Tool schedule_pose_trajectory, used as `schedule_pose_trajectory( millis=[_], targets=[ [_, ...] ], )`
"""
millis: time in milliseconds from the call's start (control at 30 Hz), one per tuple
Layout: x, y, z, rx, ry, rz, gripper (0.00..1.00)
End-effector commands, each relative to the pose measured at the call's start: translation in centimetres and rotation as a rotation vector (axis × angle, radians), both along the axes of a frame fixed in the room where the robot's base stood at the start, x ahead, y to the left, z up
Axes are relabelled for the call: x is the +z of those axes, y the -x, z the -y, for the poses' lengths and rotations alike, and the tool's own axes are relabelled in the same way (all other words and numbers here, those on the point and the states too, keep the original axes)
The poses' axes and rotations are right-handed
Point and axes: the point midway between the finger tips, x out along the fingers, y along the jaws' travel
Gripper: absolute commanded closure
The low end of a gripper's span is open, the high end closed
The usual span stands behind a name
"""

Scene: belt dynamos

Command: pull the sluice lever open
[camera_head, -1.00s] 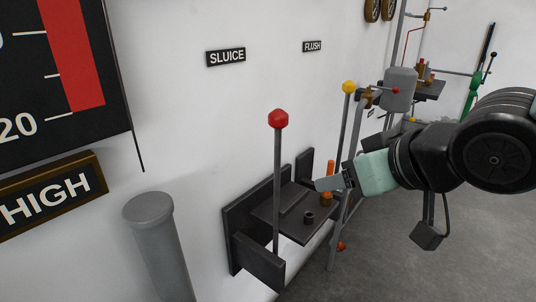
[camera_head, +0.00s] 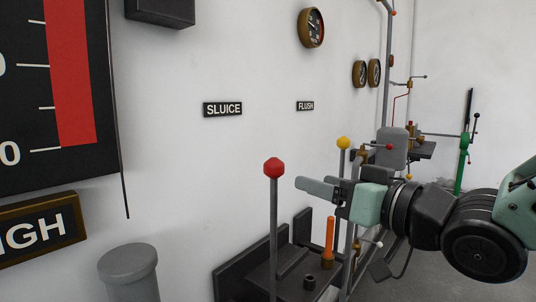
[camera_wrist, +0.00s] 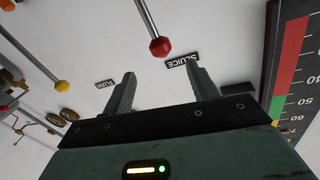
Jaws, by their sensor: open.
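The sluice lever (camera_head: 273,222) is a thin grey upright rod with a red knob (camera_head: 274,168), standing below the SLUICE sign (camera_head: 222,109). My gripper (camera_head: 304,187) is just right of the knob in the head view, its fingers pointing left toward the lever. In the wrist view the red knob (camera_wrist: 160,46) shows ahead of the gap between the two open fingers (camera_wrist: 160,88). The jaws are empty and apart from the knob. The lever's foot is partly hidden at the bottom of the head view.
A yellow-knobbed lever (camera_head: 343,143) stands behind my gripper, near the FLUSH sign (camera_head: 305,106). An orange handle (camera_head: 329,238) rises from the dark bracket below. A grey post (camera_head: 128,268) stands at left. The white wall lies behind the levers.

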Motion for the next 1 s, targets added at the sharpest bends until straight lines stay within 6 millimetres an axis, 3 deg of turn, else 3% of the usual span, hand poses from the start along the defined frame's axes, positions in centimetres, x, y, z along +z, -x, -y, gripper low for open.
schedule_pose_trajectory(
  millis=[133, 1000],
  targets=[
    [0.2, -2.1, -1.9, 0.003, 0.002, -0.002, 0.41],
    [0.5, -4.0, -3.5, 0.003, 0.001, -0.004, 0.41]
  ],
)
